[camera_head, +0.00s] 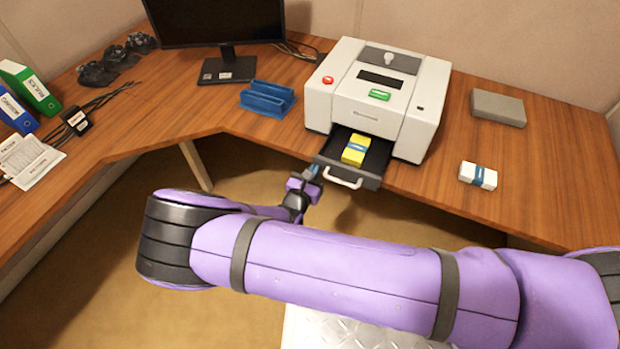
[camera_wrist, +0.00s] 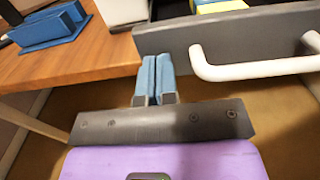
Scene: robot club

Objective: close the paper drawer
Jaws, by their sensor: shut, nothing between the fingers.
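The paper drawer (camera_head: 372,181) is pulled out of the front of the white printer (camera_head: 385,93). It is a dark tray with a white handle (camera_head: 342,182), and a yellow pack with a blue band (camera_head: 356,149) lies in it. In the wrist view, the grey drawer front (camera_wrist: 225,35) and its white handle (camera_wrist: 240,71) are just ahead. My gripper (camera_wrist: 156,72) is shut and empty. Its blue fingertips are at the lower left part of the drawer front, left of the handle. I cannot tell whether they touch it.
A blue holder (camera_head: 267,99) stands left of the printer. A white pack (camera_head: 478,176) and a grey block (camera_head: 498,108) lie to its right. The wooden desk edge runs beside the drawer. Binders, controllers and a monitor (camera_head: 217,18) are farther left.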

